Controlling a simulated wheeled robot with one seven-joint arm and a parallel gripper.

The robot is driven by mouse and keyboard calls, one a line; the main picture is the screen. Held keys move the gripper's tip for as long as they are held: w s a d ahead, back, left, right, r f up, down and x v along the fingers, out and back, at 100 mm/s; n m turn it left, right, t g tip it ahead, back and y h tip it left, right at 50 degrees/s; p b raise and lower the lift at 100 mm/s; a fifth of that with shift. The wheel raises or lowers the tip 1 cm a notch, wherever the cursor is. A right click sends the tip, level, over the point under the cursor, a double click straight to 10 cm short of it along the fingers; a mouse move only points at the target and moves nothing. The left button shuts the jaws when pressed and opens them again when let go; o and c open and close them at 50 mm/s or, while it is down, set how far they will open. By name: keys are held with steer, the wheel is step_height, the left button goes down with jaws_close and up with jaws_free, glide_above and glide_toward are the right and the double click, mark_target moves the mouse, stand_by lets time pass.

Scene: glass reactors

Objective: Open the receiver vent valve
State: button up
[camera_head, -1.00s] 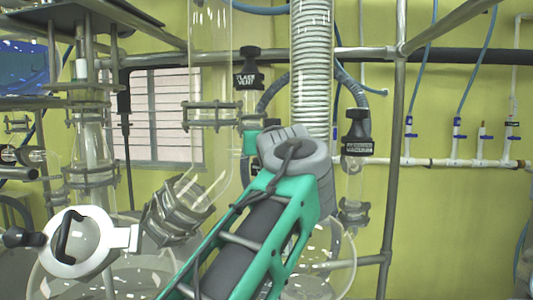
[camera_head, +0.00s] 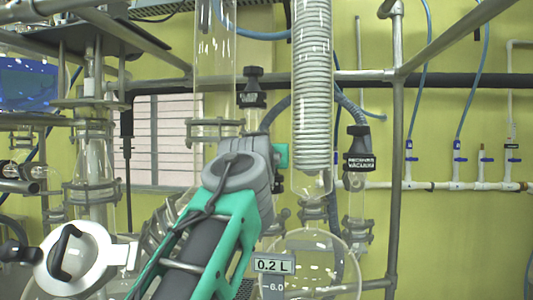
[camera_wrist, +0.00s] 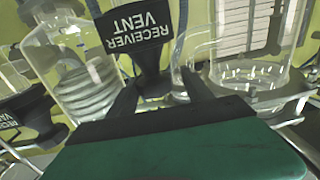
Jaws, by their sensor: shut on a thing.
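The receiver vent valve (camera_wrist: 140,30) is black with white lettering that reads upside down in the wrist view. Its dark stem runs down between the two dark fingers of my gripper (camera_wrist: 158,92), which is shut on it just below the label. In the head view my green and grey gripper (camera_head: 280,168) is seen from behind, and its wrist hides the receiver vent valve and the fingertips. Whether the valve has turned cannot be told.
The receiver vacuum valve (camera_head: 360,158) stands to the right, and another black-capped valve (camera_head: 252,88) stands above my wrist. A glass vessel with a coil (camera_head: 312,90) hangs close by. A 0.2 L display (camera_head: 273,264) sits low in front. Metal rails (camera_head: 397,150) frame the glassware.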

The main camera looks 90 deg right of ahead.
steer(key=shift+s+r+n+t+p, duration=0.4)
steer(key=shift+s+r+t+p, duration=0.2)
steer(key=shift+p, duration=0.2)
steer(key=shift+c, duration=0.6)
steer(key=shift+d+n+t+p, duration=0.2)
steer(key=shift+n+t+p, duration=0.1)
steer(key=shift+t+p, duration=0.3)
steer(key=shift+c, duration=0.7)
steer(key=shift+n+t+p, duration=0.3)
steer(key=shift+t+p, duration=0.1)
steer(key=shift+t, duration=0.1)
steer(key=shift+c, duration=0.5)
steer(key=shift+w+d+n+t+p, duration=0.1)
steer(key=shift+n+t+p, duration=0.3)
steer(key=shift+t+p, duration=0.1)
steer(key=n+t+p, duration=0.1)
steer(key=t+p, duration=0.1)
steer(key=p, duration=0.1)
steer(key=n+t+y+p, duration=0.1)
steer(key=n+t+p, duration=0.1)
steer(key=t+p, duration=0.1)
steer(key=shift+w+f+p, duration=0.1)
steer(key=shift+f+p, duration=0.05)
steer(key=shift+p, duration=0.15)
steer(key=shift+f+n+t, duration=0.25)
steer(key=shift+n+t, duration=0.15)
steer(key=o, duration=1.1)
steer(key=shift+w+f+y, duration=0.1)
steer(key=shift+y, duration=0.2)
